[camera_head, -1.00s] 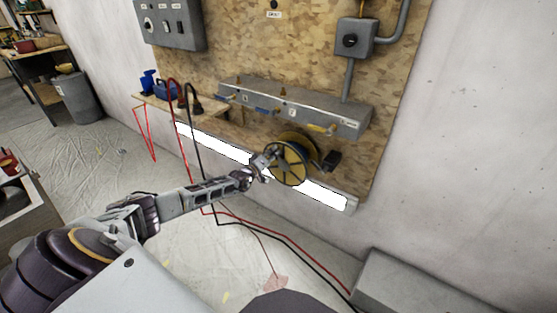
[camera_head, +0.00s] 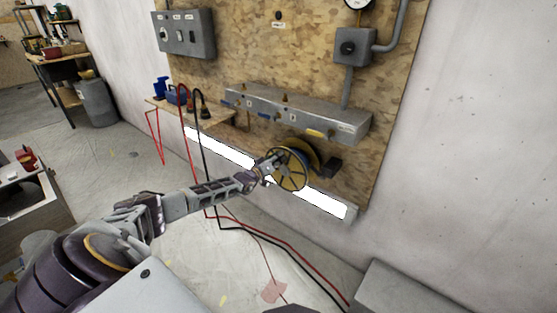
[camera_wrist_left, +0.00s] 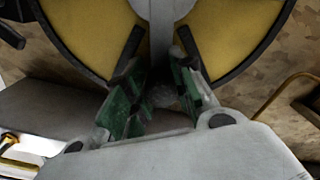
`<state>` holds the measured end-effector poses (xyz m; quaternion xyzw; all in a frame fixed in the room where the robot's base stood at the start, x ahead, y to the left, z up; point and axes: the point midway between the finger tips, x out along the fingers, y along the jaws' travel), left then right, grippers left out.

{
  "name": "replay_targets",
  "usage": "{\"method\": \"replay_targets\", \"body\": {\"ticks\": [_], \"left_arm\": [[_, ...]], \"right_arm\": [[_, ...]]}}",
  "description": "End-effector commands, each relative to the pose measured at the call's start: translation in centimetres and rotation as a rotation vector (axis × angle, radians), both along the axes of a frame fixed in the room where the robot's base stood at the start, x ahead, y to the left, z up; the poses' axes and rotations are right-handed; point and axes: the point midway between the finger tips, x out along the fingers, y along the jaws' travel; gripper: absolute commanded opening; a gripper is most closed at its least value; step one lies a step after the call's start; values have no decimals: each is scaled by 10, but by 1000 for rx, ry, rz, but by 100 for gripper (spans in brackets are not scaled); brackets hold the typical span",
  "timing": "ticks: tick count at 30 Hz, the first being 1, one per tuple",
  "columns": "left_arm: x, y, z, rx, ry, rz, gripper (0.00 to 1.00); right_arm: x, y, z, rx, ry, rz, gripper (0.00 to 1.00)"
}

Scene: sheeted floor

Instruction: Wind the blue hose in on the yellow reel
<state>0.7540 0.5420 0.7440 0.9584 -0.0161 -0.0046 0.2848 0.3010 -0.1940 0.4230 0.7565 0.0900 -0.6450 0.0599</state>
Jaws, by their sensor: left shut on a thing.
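The yellow reel (camera_head: 294,181), with a black rim and dark spokes, is mounted low on the wood board. It fills the top of the left wrist view (camera_wrist_left: 85,35), with a grey hub. My left gripper (camera_head: 272,163) is at the reel's left front face. Its green-padded fingers (camera_wrist_left: 155,88) are shut on a part of the reel, probably its crank handle, mostly hidden between them. My right gripper is not in view.
A grey manifold (camera_head: 300,112) with coloured valve handles sits just above the reel. A white light strip (camera_head: 220,149) runs below it. Red and black hoses (camera_head: 258,232) hang from the shelf and trail over the sheeted floor. A grey box (camera_head: 395,290) stands at front right.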

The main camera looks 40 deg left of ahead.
Motion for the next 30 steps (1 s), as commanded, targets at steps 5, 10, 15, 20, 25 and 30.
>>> {"method": "replay_targets", "body": {"ticks": [5, 10, 15, 20, 25, 30], "left_arm": [[1, -2, 1, -2, -3, -3, 0], [1, -2, 1, -2, -2, -3, 33], [0, -1, 0, -1, -1, -2, 47], [0, -1, 0, -1, -1, -1, 47], [-1, -1, 0, 0, 0, -1, 47], [-4, 0, -1, 0, 2, -1, 47]], "right_arm": [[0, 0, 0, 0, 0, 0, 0], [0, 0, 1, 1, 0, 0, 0], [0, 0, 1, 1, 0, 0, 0], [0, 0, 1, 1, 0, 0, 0], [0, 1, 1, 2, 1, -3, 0], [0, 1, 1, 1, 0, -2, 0]]}}
